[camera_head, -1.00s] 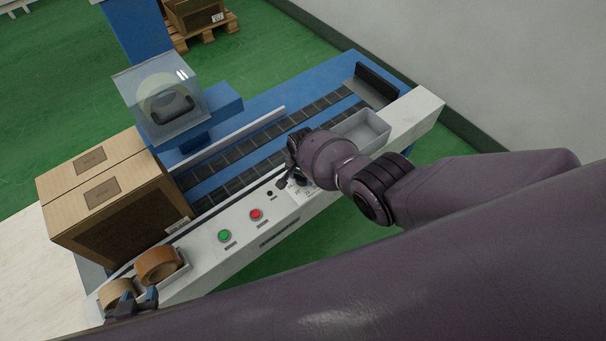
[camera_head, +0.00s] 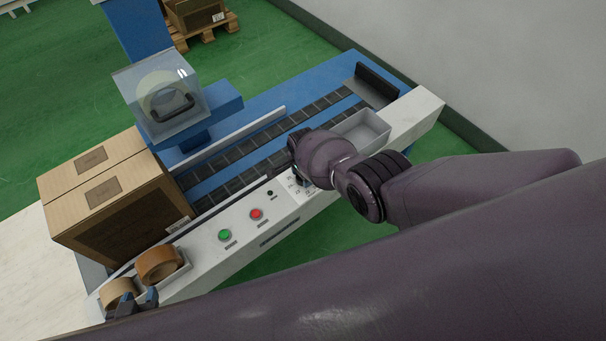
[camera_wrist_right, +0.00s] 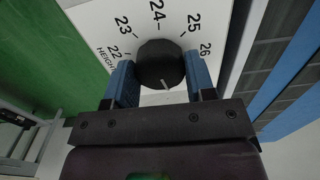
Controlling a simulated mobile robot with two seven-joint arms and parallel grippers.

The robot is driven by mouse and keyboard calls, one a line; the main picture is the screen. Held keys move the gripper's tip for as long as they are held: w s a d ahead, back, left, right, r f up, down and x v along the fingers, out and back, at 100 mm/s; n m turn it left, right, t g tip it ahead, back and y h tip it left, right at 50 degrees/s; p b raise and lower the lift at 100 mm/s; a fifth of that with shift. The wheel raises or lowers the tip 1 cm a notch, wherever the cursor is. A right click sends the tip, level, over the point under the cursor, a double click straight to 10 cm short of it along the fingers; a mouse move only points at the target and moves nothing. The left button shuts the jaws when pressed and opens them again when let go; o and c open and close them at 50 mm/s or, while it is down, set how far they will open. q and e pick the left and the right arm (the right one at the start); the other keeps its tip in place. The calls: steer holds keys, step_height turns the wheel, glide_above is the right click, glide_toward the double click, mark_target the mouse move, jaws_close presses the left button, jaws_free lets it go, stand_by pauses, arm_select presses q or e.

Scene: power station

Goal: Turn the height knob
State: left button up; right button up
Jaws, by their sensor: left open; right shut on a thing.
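The height knob (camera_wrist_right: 160,64) is a black round knob on a white panel, seen in the right wrist view. A printed scale from 22 to 26 with the word HEIGHT curves around it, and a white mark shows on the knob's side nearest the gripper. My right gripper (camera_wrist_right: 162,82) is shut on the knob, one blue finger on each side. In the head view my right wrist hides the knob and fingers; part of the scale panel (camera_head: 299,190) shows beside it. My left gripper (camera_head: 137,302) is open near the tape rolls at the lower left.
The white control panel also has a green button (camera_head: 224,235) and a red button (camera_head: 256,214). A cardboard box (camera_head: 108,195) stands on the conveyor's left end. Tape rolls (camera_head: 157,265) sit at the panel's left. A grey bin (camera_head: 362,131) is at the right.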

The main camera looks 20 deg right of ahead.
steer(key=shift+d, duration=0.1)
steer(key=o, duration=0.9)
steer(key=shift+o, duration=0.2)
steer(key=shift+r, duration=0.1)
step_height(320, 180, up, 11)
steer(key=p, duration=0.7)
